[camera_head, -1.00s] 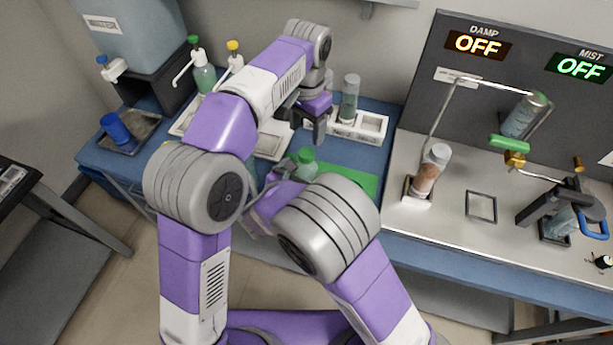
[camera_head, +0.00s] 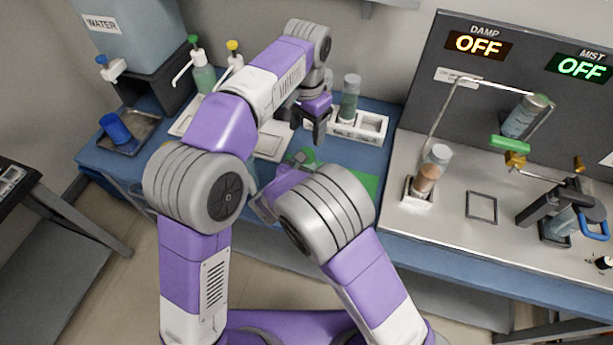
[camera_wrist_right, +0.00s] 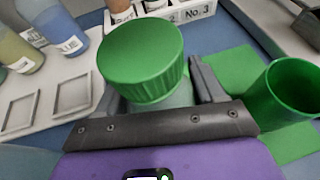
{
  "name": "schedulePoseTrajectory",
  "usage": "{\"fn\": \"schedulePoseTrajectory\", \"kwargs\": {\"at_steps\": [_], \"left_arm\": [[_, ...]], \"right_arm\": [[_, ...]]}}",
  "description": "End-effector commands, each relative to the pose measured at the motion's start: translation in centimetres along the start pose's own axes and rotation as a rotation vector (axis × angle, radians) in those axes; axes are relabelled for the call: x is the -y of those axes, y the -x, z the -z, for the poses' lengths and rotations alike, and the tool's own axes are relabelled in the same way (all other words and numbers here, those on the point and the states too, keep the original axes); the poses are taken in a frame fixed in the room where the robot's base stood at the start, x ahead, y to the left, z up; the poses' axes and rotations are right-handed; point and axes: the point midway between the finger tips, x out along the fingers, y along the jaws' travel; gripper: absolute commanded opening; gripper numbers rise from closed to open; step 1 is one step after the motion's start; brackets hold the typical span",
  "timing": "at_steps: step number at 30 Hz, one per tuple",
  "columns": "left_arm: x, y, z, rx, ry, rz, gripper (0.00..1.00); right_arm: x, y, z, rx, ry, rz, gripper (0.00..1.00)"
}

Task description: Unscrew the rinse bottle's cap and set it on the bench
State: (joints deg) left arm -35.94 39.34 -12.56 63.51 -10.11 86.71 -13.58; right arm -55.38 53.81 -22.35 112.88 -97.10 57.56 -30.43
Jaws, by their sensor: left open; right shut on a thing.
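The rinse bottle has a ribbed green cap (camera_wrist_right: 142,62), which is on the bottle in the right wrist view. My right gripper (camera_wrist_right: 153,92) is shut around the pale bottle body (camera_wrist_right: 165,106) just below the cap. In the head view the green cap (camera_head: 303,157) shows partly behind my right gripper, and the bottle body is hidden. My left gripper (camera_head: 311,130) is open and empty, pointing down just above and behind the cap, apart from it.
A green mat (camera_wrist_right: 228,72) and an open green cup (camera_wrist_right: 288,95) are right of the bottle. A white rack (camera_head: 370,128) stands behind. The rig bench (camera_head: 450,225) is at the right.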

Motion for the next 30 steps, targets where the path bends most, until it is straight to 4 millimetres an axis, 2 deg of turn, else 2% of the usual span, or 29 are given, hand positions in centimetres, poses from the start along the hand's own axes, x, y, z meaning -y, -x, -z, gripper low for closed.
{"fn": "schedulePoseTrajectory", "kwargs": {"at_steps": [1,9,13,17,30], "left_arm": [[0.00,0.00,0.00,0.000,0.000,0.000,0.63],[0.00,0.00,0.00,0.000,-0.006,0.000,0.63],[0.03,0.00,0.02,-0.001,-0.077,0.001,0.63],[0.08,0.02,0.08,-0.003,-0.253,0.003,0.63],[0.21,0.13,0.35,-0.009,-1.107,0.020,0.63]], "right_arm": [[0.00,0.01,-0.01,0.000,0.000,0.000,0.40],[-0.01,0.02,-0.01,0.000,0.000,0.000,0.00],[-0.01,0.02,-0.01,0.000,0.000,0.000,0.00],[-0.01,0.02,-0.01,0.000,0.000,0.000,0.00],[-0.01,0.03,-0.02,0.000,0.000,0.000,0.00]]}}
